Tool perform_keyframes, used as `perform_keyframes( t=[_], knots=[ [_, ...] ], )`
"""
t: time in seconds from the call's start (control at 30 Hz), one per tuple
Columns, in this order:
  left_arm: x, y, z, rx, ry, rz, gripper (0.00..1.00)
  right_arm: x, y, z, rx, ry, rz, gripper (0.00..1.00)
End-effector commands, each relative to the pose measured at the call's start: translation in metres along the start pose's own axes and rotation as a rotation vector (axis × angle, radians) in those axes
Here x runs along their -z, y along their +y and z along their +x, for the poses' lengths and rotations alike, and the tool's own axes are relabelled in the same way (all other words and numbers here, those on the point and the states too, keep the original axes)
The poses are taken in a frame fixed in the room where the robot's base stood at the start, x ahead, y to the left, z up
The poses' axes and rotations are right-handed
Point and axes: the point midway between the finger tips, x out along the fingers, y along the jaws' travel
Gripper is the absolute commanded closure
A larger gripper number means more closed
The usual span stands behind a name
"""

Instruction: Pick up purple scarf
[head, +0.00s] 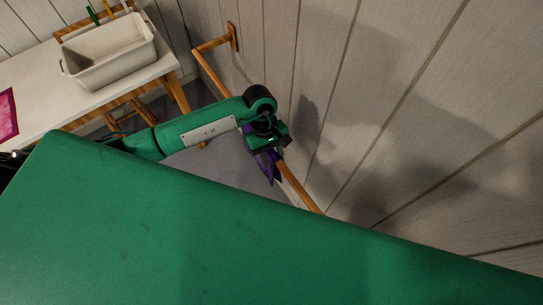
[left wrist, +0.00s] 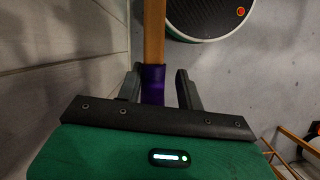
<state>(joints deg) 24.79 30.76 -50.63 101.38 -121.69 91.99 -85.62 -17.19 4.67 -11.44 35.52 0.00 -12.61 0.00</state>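The purple scarf (head: 265,167) hangs over a wooden rail (head: 298,188) along the wall, its lower end pointed. My left gripper (head: 269,143) is at the rail over the scarf and hides its upper part in the head view. In the left wrist view the scarf (left wrist: 152,84) is wrapped on the rail (left wrist: 154,35) between the two dark fingers of my left gripper (left wrist: 160,85). The fingers are apart, with a clear gap between the scarf and the right-hand finger. My right gripper is not in view.
The plank wall (head: 400,100) stands close beside the rail. The rail is fixed to it by a wooden bracket (head: 233,37). A white table (head: 40,75) at the upper left bears a pale basin (head: 110,57) and a magenta cloth (head: 7,115). Grey floor lies below the rail.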

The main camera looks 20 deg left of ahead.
Motion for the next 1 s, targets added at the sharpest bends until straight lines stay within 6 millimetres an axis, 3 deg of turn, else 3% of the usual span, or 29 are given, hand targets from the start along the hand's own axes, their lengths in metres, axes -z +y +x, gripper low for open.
perform_keyframes(
  t=[0.23,0.77,0.9,1.0],
  knots=[
    [0.0,-0.003,0.001,0.01,-0.001,-0.001,0.86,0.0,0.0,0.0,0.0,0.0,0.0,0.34],
    [0.0,-0.005,0.001,0.017,-0.001,-0.002,0.79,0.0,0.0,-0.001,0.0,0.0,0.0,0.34],
    [-0.007,-0.004,-0.021,0.014,0.001,0.002,0.74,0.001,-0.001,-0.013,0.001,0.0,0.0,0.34],
    [-0.015,-0.004,-0.042,0.013,0.001,0.002,0.78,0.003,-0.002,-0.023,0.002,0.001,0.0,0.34]
  ],
)
